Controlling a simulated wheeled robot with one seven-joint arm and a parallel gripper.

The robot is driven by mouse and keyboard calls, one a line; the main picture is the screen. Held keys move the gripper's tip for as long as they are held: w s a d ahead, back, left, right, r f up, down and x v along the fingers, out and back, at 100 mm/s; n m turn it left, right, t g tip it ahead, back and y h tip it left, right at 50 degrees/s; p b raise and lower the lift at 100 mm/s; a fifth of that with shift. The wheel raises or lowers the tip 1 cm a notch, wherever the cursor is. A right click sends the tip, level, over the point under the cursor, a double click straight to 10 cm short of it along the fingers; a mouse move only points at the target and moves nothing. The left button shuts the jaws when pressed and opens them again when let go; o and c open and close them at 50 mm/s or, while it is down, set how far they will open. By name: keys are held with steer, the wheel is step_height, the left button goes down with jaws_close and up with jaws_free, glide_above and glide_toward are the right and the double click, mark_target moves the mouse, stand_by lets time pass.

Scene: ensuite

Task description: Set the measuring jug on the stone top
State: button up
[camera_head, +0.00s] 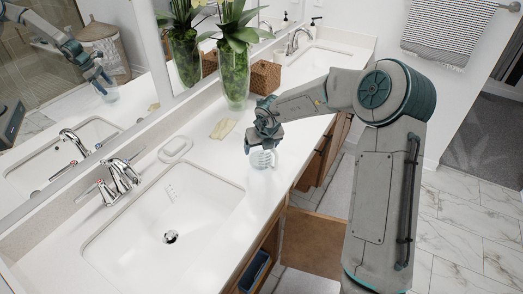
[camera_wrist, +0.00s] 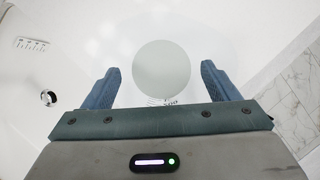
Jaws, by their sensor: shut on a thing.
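The measuring jug (camera_head: 262,159) is small, clear and whitish, and shows just under my gripper (camera_head: 263,143) in the head view. My gripper is shut on it, with the jug upright or nearly so. In the wrist view a pale grey disc of the jug (camera_wrist: 167,66) and faint markings show between the two blue fingers of my gripper (camera_wrist: 160,88); its clear wall is hard to make out. The white stone top (camera_head: 220,155) lies beneath, and the jug is over it near its front edge. I cannot tell whether the jug touches the top.
A sink (camera_head: 165,230) lies to the left, with a chrome tap (camera_head: 122,175). A soap dish (camera_head: 175,147), a beige cloth (camera_head: 223,128), a green plant vase (camera_head: 234,78) and a wicker box (camera_head: 265,76) stand behind. An open cabinet door (camera_head: 312,242) is below the front edge.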

step_height(320, 180, down, 2)
steer(key=shift+f, duration=0.1)
steer(key=o, duration=1)
steer(key=shift+o, duration=0.2)
